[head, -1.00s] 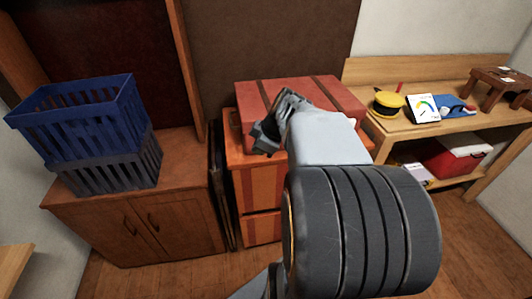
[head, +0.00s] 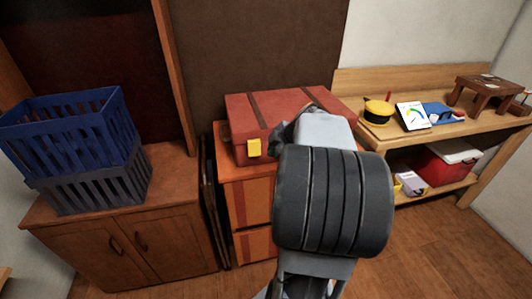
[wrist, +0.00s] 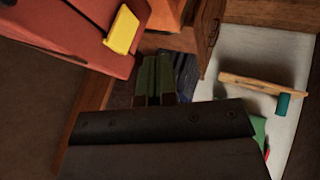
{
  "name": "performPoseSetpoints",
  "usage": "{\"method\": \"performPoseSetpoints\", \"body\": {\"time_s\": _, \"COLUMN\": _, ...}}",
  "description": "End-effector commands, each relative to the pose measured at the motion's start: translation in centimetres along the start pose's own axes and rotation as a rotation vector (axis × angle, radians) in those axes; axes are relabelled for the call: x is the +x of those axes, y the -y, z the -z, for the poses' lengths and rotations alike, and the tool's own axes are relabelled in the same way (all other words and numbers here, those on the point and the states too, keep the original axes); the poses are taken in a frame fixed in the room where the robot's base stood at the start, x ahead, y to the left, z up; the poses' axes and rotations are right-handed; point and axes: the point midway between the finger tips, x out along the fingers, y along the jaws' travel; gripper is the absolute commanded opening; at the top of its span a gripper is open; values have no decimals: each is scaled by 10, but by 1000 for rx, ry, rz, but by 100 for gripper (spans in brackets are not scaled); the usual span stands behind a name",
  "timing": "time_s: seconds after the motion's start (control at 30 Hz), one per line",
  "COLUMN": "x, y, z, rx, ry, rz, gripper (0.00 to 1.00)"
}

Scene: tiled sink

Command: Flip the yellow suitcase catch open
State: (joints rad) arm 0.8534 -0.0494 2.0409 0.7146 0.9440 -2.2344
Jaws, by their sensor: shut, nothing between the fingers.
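The red suitcase (head: 245,113) with dark straps lies on an orange-brown drawer cabinet. Its yellow catch (head: 254,148) is on the front face near the left end. The catch also shows in the wrist view (wrist: 122,30) as a yellow plate on the red side; I cannot tell how far it is turned. My gripper (wrist: 155,62) is shut and empty, apart from the catch. In the head view my own arm hides most of it, in front of the suitcase to the right of the catch.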

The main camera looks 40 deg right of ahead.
Motion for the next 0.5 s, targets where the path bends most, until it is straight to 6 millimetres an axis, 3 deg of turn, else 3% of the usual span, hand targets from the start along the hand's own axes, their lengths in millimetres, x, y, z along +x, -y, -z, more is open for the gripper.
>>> {"method": "performPoseSetpoints", "body": {"time_s": 0.5, "x": 93, "y": 1, "z": 0, "rx": 2, "ry": -1, "rz": 5, "gripper": 0}}
